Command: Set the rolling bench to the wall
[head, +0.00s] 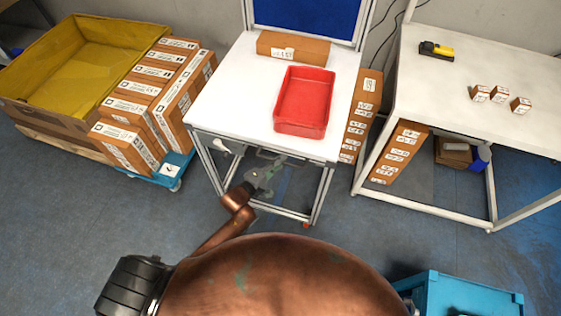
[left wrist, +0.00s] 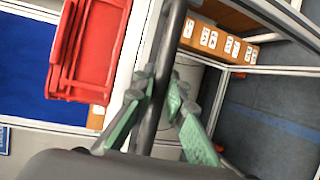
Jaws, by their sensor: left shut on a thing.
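The rolling bench (head: 240,85) has a white top, a blue back panel (head: 308,14) and a metal frame with a red caster at a front leg. Its back side faces the grey wall (head: 395,30); I cannot tell whether they touch. My left gripper (head: 268,172) is at the bench's front edge. In the left wrist view the green-padded fingers (left wrist: 163,95) are shut around a dark grey handle bar (left wrist: 170,45). A red bin (head: 304,100) and a cardboard box (head: 293,47) rest on the bench top. My right gripper is not in view.
Boxes on a blue dolly (head: 168,174) and a yellow-lined crate (head: 70,65) stand left. Stacked boxes (head: 358,115) stand close at the bench's right. A white table (head: 470,85) with a yellow scanner (head: 437,50) and 3 small boxes stands farther right.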

